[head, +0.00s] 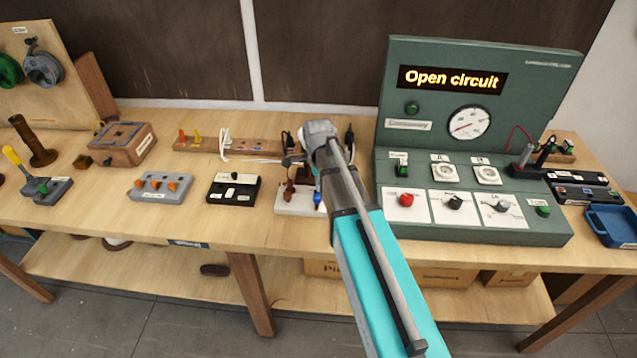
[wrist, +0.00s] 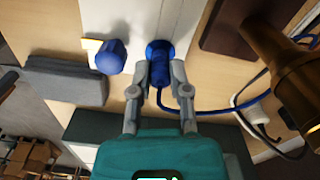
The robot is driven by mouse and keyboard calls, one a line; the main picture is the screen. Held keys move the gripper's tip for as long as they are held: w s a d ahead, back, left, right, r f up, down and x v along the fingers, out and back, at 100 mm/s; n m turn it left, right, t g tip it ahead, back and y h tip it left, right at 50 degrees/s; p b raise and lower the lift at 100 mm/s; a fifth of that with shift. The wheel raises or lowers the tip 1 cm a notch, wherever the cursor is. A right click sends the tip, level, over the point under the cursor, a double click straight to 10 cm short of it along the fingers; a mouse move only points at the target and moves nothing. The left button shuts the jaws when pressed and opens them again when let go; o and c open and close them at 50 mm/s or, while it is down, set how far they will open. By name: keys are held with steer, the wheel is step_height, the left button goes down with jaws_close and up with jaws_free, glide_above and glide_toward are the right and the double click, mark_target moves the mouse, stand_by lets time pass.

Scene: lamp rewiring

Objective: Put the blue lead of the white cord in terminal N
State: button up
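My gripper (wrist: 164,72) is in the wrist view with its two grey fingers on either side of the blue lead's end (wrist: 161,76), shut on it. The lead's end meets a dark blue ring (wrist: 159,46) on a white base (wrist: 178,16); how deep it sits cannot be told. The blue wire (wrist: 215,109) bends right from the lead towards a white cord piece (wrist: 252,116). A rounded blue knob (wrist: 111,56) stands left of the fingers. In the head view, my arm hides the fingertips; the white base (head: 291,207) and a blue part (head: 317,200) show beside it.
A brass, tube-like part (wrist: 285,62) stands close at right in the wrist view. A grey block (wrist: 62,80) lies at left. In the head view, the green test panel (head: 480,232) reads "Open circuit", right of my arm. A black block (head: 233,188) stands left of the white base.

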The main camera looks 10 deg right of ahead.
steer(key=o, duration=0.5)
